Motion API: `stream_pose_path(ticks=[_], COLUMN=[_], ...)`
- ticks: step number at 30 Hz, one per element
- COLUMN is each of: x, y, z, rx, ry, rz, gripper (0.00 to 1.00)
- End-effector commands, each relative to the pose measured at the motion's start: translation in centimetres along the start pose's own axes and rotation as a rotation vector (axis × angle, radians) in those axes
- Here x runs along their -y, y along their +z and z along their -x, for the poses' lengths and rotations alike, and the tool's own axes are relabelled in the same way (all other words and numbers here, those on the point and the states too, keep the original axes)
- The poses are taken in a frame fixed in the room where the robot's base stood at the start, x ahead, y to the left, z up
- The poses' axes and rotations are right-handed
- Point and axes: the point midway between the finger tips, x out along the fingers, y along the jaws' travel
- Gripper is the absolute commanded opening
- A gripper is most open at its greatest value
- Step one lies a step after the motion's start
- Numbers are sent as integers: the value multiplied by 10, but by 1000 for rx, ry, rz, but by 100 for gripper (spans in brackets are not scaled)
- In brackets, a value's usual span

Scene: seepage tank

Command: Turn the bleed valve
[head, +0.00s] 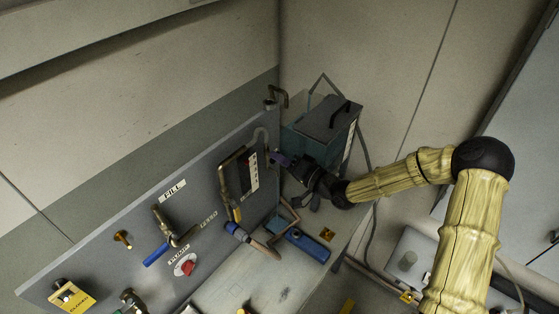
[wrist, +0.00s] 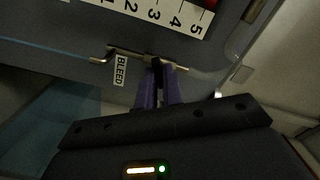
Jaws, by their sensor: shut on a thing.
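The bleed valve (wrist: 130,52) shows in the wrist view as a thin metal crossbar on the grey panel. A white BLEED label (wrist: 121,70) is beside it. In the head view my gripper (head: 281,158) is at the panel's right end, in front of the tank, and the valve cannot be made out there.
A lidded tank (head: 323,116) stands close behind my gripper. A blue object (head: 307,246) lies on the surface below.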

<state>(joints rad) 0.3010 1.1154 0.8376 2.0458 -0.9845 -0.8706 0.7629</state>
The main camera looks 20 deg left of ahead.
Motion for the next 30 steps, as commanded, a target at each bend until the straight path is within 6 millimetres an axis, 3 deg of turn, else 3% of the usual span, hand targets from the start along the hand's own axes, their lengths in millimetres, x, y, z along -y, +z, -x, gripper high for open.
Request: stream_pose_path(ticks=[15,30], x=[-3,-3], y=[-1,-1], z=[1,0], rx=[-4,-3], ry=[1,1], rz=[-435,-551], gripper=[0,0])
